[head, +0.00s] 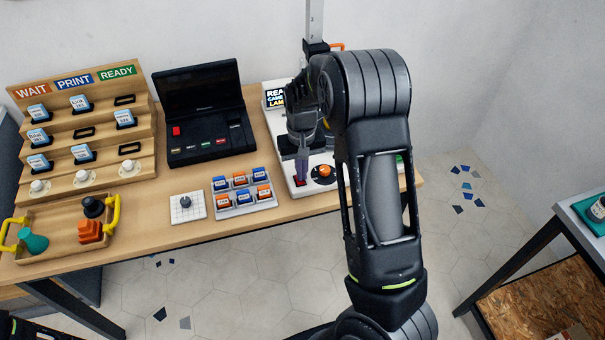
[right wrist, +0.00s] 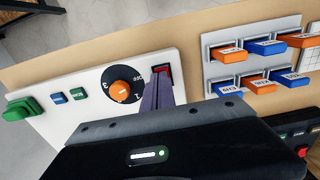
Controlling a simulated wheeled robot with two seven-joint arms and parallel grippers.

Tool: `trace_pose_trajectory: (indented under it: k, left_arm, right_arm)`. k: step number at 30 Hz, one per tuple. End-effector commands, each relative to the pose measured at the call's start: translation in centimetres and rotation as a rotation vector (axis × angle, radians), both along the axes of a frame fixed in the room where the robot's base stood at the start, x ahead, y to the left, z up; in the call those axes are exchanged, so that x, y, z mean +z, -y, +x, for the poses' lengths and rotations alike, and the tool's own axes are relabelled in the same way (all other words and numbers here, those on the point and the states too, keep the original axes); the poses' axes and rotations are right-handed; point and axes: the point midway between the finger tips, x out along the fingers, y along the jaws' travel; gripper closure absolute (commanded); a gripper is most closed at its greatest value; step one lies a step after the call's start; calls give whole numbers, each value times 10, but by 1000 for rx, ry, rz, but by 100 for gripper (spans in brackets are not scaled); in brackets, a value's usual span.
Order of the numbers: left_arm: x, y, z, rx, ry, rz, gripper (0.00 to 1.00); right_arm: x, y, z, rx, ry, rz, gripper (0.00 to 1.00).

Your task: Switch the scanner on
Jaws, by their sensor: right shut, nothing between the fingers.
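The scanner is a white unit (head: 284,145) at the right end of the table, with a sign reading partly "LAMP". Its white panel (right wrist: 92,115) also fills the left of the right wrist view. A red rocker switch (right wrist: 163,71) in a dark frame sits at the panel's edge, beside an orange dial (right wrist: 120,92) on a black numbered disc. My right gripper (head: 301,175) is shut and empty, pointing down, with its purple-grey fingertips (right wrist: 158,98) right at the red switch. I cannot tell whether they touch it. My left gripper is out of view.
A block of orange and blue labelled keys (head: 242,193) lies close beside the scanner. A black laptop-like device (head: 205,140), a small white grid plate (head: 187,206), a wooden stepped rack (head: 62,150) and a yellow-handled tray (head: 60,245) stand further left.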

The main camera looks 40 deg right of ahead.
Motion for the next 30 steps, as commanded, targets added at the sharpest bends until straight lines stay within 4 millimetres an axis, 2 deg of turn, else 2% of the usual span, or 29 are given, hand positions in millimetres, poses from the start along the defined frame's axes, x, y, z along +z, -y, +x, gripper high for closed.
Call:
trace_pose_trajectory:
  k: [11, 16, 23, 25, 30]
  left_arm:
    - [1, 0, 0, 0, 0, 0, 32]
    - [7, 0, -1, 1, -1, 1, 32]
    - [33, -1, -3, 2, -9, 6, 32]
    - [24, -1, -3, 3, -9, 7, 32]
    - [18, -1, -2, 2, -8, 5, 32]
  right_arm:
    - [1, 0, 1, 0, -1, 1, 100]
    - [10, 0, 2, 0, 0, 1, 100]
    - [47, 2, 3, 0, 3, 1, 100]
    - [53, 2, 4, 2, 4, 1, 100]
    - [90, 2, 4, 1, 5, 0, 100]
